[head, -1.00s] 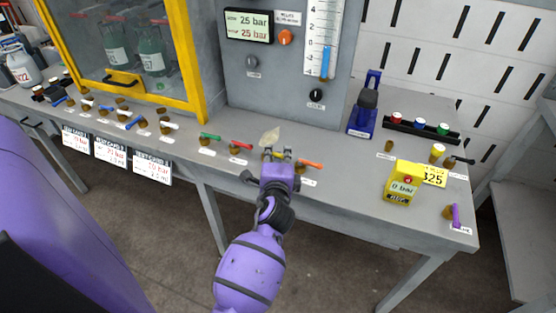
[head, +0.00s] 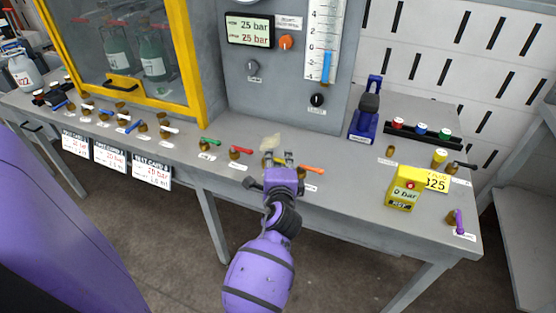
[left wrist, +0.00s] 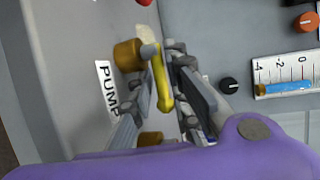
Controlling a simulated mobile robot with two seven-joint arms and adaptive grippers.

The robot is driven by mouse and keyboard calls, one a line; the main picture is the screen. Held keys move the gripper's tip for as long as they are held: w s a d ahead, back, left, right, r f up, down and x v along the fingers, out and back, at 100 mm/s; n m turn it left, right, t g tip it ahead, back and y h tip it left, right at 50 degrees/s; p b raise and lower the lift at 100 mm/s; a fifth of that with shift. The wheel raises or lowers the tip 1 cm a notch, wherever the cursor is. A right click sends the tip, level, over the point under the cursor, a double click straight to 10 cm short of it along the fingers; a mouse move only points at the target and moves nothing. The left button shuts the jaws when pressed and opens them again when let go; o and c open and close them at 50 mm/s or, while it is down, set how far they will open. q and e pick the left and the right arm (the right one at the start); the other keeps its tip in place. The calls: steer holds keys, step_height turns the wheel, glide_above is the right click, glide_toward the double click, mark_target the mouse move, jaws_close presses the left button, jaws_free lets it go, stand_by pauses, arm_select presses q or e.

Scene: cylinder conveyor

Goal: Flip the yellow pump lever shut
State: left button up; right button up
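The yellow pump lever (left wrist: 163,82) shows in the left wrist view, on a brass valve (left wrist: 128,55) next to the PUMP label (left wrist: 107,88). In the head view the lever (head: 279,161) is a small yellow strip, mostly hidden by my gripper. My left gripper (head: 281,158) is over the bench's front part at this valve. Its fingers stand on both sides of the lever in the left wrist view, closer on the right side; a gap shows on the left. The gripper looks open around the lever. My right gripper is not in view.
A red lever (head: 241,151) is left of my gripper and an orange lever (head: 312,169) right of it. A yellow gauge box (head: 404,190) stands further right. The grey panel (head: 300,95) rises behind. Bare bench top lies between the orange lever and the gauge box.

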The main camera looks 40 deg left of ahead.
arm_select(q)
steer(key=v, duration=1.2)
